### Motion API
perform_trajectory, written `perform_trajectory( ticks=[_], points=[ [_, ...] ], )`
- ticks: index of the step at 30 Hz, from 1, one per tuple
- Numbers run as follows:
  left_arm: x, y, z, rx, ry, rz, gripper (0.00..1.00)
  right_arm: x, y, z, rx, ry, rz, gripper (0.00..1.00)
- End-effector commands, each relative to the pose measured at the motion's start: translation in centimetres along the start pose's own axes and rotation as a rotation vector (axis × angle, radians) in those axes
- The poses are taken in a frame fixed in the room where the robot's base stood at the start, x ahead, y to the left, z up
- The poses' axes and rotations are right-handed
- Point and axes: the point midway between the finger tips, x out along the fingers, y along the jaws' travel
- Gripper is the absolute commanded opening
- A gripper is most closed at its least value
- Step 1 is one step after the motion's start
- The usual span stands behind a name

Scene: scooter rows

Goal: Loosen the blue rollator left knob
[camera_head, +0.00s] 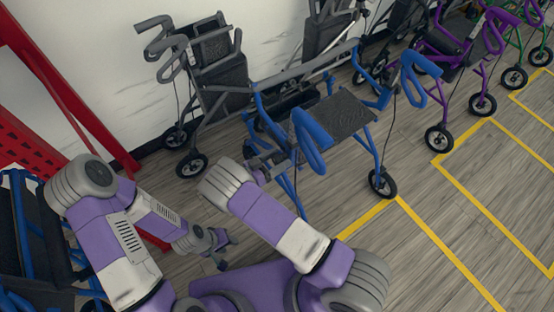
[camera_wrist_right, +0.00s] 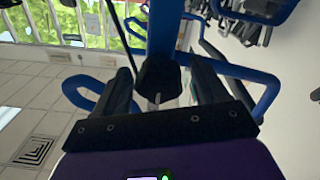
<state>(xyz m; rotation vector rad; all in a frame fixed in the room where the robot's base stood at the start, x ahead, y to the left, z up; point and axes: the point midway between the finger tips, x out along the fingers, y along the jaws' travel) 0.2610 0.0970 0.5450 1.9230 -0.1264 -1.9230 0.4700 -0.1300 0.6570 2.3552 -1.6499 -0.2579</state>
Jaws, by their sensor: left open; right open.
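The blue rollator (camera_head: 335,112), with blue handles and a dark grey seat, stands on the floor in front of my right arm. My right gripper (camera_head: 264,162) is beside its near left frame and partly hidden there. In the right wrist view, the right gripper (camera_wrist_right: 158,98) is open, with one dark finger on each side of a black knob (camera_wrist_right: 157,74) on a blue tube. Whether the fingers touch the knob is unclear. My left gripper (camera_head: 224,258) is open and empty, low over the floor, apart from the rollator.
A grey rollator (camera_head: 210,85) stands behind it by the white wall. A purple rollator (camera_head: 462,62) is at the right. Another blue-framed rollator (camera_head: 22,225) and a red rack (camera_head: 75,95) are at the left. Yellow-lined floor (camera_head: 440,215) at the right is clear.

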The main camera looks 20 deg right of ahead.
Motion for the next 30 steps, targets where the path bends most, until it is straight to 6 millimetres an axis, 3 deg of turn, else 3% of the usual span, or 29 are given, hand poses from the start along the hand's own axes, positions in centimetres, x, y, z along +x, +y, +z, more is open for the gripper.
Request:
perform_trajectory(
  ticks=[6,17,30],
  points=[
    [-0.01,0.00,0.00,0.000,0.000,0.000,0.43,0.04,0.01,0.00,-0.001,0.000,0.000,0.72],
    [-0.01,0.00,0.00,0.000,0.000,0.000,0.43,0.01,0.00,-0.02,-0.001,0.000,0.000,0.17],
    [-0.02,0.01,0.01,0.000,0.000,0.000,0.43,-0.01,-0.07,-0.22,-0.045,0.004,-0.001,0.17]
  ],
)
